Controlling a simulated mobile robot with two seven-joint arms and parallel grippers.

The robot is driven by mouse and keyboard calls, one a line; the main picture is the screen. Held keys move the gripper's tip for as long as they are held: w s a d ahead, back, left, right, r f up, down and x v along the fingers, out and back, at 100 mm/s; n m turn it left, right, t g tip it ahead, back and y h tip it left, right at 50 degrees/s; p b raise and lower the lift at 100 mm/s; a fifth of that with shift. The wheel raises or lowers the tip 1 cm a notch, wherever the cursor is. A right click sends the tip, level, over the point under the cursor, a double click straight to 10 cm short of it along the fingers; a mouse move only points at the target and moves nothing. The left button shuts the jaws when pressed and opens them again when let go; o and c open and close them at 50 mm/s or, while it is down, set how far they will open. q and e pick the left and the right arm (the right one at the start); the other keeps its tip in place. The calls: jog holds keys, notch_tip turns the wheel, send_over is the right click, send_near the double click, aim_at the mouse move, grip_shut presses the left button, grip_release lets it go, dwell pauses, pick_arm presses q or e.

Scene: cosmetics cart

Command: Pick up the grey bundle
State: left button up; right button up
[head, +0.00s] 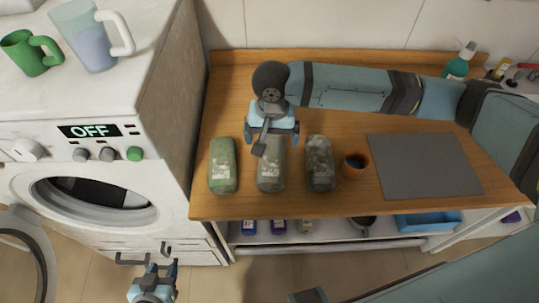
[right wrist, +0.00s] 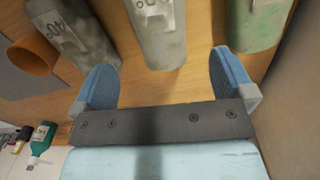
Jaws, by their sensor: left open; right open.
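The grey bundle (head: 271,174) lies in the middle of a row of three on the wooden counter, with a white label on it. In the right wrist view the grey bundle (right wrist: 163,38) lies ahead, between the lines of the two fingers. My right gripper (head: 272,138) is open and empty above its far end, hiding part of it; the right wrist view shows a gap between the fingers (right wrist: 163,80) and the bundle. My left gripper (head: 158,271) is open and empty, low in front of the washing machine, away from the counter.
A green bundle (head: 222,163) lies left of the grey one, and a dark mottled bundle (head: 320,165) lies right. An orange-brown cup (head: 354,165) and a grey mat (head: 424,165) are further right. The washing machine (head: 95,190) stands at the left, with a green mug (head: 30,55) on top.

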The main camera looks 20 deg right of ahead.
aim_at(272, 154)
jog(key=f, duration=0.4)
jog(key=shift+s+f, duration=0.25)
jog(key=shift+f, duration=0.05)
jog(key=shift+w+f+p, duration=0.15)
jog(key=shift+f+p, duration=0.05)
jog(key=shift+f, duration=1.4)
jog(key=shift+w+f+p, duration=0.15)
jog(key=shift+f, duration=1.4)
jog(key=shift+c, duration=0.2)
jog(key=c, duration=0.9)
jog(key=shift+r, duration=0.1)
jog(key=shift+c, duration=0.2)
